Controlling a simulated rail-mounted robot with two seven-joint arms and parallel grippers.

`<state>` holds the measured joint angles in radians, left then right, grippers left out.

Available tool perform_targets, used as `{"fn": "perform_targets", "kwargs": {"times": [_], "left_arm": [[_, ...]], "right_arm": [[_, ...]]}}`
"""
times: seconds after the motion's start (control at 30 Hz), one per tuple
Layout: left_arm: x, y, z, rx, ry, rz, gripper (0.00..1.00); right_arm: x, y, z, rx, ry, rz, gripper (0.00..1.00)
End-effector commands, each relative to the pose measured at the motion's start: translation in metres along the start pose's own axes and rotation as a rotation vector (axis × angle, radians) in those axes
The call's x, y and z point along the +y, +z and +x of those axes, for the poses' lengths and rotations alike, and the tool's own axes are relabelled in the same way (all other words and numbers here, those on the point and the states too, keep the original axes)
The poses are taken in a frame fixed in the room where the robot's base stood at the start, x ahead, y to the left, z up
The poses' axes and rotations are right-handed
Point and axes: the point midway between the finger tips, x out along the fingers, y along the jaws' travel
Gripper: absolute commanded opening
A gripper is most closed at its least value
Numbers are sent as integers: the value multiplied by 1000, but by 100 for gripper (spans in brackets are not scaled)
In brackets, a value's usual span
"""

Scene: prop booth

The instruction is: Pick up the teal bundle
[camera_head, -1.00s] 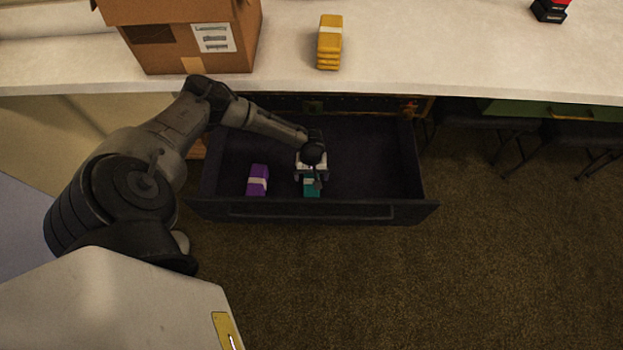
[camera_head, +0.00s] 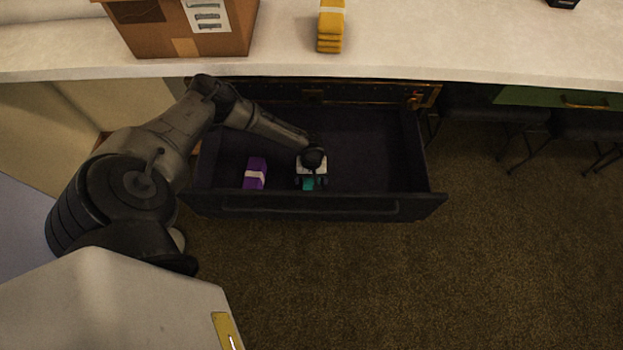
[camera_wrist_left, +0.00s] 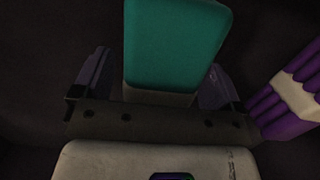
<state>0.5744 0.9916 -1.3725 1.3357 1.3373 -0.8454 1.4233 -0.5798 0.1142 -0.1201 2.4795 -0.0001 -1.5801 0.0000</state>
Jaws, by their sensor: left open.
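The teal bundle (camera_head: 308,184) lies in the open dark drawer (camera_head: 385,160), mostly hidden under my left gripper in the head view. In the left wrist view the teal bundle (camera_wrist_left: 178,42) stands out between the two fingers, with a pale band at its near end. My left gripper (camera_head: 311,183) is open, pointing down over the bundle; it also shows in the left wrist view (camera_wrist_left: 160,85), one finger on each side of the bundle. I cannot tell whether the fingers touch it. My right gripper is not in view.
A purple bundle (camera_head: 255,173) with a pale band lies in the drawer to the left, and close to the right finger in the left wrist view (camera_wrist_left: 294,95). The drawer's front wall (camera_head: 310,207) is near. A cardboard box (camera_head: 185,30) and yellow bundle (camera_head: 331,25) stand on the counter.

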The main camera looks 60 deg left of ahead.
Motion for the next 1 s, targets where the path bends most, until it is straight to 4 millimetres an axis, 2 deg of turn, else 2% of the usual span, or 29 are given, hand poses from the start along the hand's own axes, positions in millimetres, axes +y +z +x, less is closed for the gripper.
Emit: {"fn": "perform_targets", "kwargs": {"times": [0.13, 0.73, 1.0], "left_arm": [[0, 0, 0, 0, 0, 0, 91], [0, 0, 0, 0, 0, 1, 33], [0, 0, -4, 0, 0, 0, 32]], "right_arm": [[0, 0, 0, 0, 0, 0, 43], [3, 0, 0, -1, 8, -10, 43], [3, 0, -3, -1, 7, -9, 43]]}}
